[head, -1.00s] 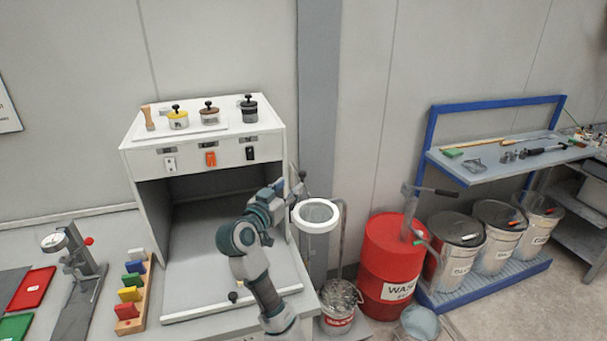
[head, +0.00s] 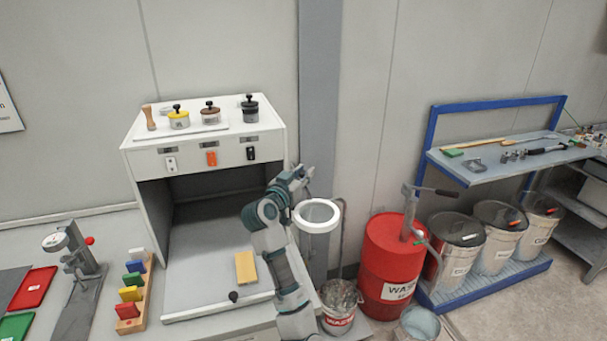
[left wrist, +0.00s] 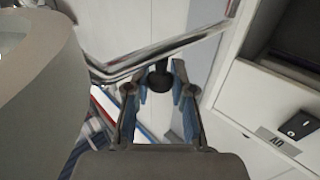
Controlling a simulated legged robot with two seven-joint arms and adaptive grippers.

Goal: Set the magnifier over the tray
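The magnifier, a white ring lens (head: 317,216) on a metal arm, hangs just right of the white booth. Its metal arm (left wrist: 125,66) and a black knob (left wrist: 159,77) show in the left wrist view. My left gripper (head: 304,172) is at the knob, above the ring. In the left wrist view its fingers (left wrist: 160,88) stand apart on either side of the knob; I cannot tell whether they touch it. A pale tray (head: 190,296) lies on the booth floor with a yellow block (head: 246,267) on it. My right gripper is not in view.
The white booth (head: 278,135) stands left of my arm. A red waste drum (head: 388,258) and a waste bucket (head: 338,318) stand right and below. A rack of coloured blocks (head: 148,290) and red (head: 33,287) and green (head: 15,326) trays lie at left.

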